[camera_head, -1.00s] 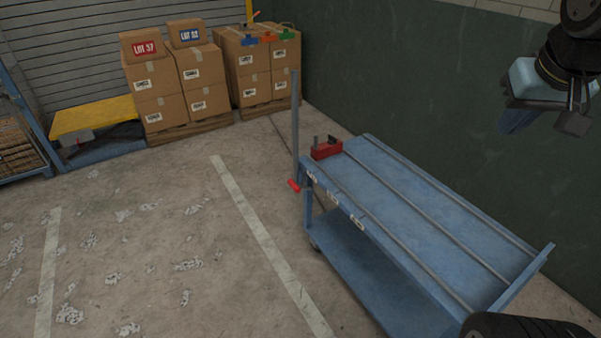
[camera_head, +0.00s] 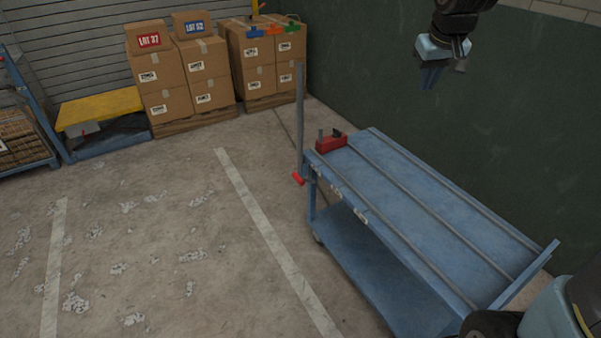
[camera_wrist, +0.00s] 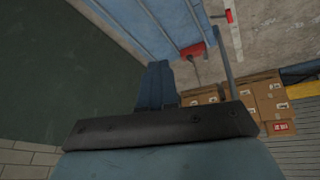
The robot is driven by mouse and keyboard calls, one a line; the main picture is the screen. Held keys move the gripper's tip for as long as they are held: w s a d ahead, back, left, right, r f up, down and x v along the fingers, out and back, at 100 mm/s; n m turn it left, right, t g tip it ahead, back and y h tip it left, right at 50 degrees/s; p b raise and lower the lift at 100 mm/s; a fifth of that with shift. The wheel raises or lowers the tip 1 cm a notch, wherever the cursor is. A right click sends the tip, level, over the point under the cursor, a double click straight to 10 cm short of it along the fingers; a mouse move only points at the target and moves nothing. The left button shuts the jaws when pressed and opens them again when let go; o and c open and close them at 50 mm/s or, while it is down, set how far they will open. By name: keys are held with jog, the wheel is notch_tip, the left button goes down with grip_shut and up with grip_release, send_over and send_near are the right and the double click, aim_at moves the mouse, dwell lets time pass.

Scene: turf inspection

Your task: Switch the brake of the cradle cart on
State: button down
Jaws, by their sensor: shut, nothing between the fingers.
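The blue cradle cart (camera_head: 420,205) stands on the concrete floor beside the green wall, with rails running along its top. A red block (camera_head: 331,142) with small upright pins sits at the cart's far left corner; it also shows in the wrist view (camera_wrist: 192,50). A red lever (camera_head: 298,178) sticks out low at the cart's left end, next to a grey upright post. It also shows in the wrist view (camera_wrist: 229,16). My gripper (camera_head: 428,80) is shut and empty, above and behind the cart, pointing down. Its fingers show in the wrist view (camera_wrist: 157,85), touching nothing.
Stacked cardboard boxes (camera_head: 185,75) stand on pallets at the back, with coloured clamps on the right stack. A yellow-topped platform (camera_head: 98,108) and a rack are at the left. The green wall (camera_head: 480,115) is close behind the cart.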

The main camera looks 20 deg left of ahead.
jog(key=w+a+f+n, duration=0.1)
jog(key=w+a+f, duration=0.5)
jog(key=w+a, duration=0.15)
jog(key=n+g+y, duration=0.3)
jog(key=n, duration=0.1)
send_over(298, 176)
jog(key=s+d, duration=0.2)
jog(key=d, duration=0.2)
notch_tip(298, 176, down, 31)
jog(key=shift+w+d, duration=0.1)
jog(key=shift+w, duration=0.15)
jog(key=x, duration=1.2)
jog(key=shift+s+d+f, duration=0.15)
jog(key=shift+d+f, duration=0.05)
jog(key=shift+d, duration=0.1)
jog(key=shift+s+a+f, duration=0.1)
jog(key=shift+f, duration=0.7)
jog(key=shift+t+h, duration=0.3)
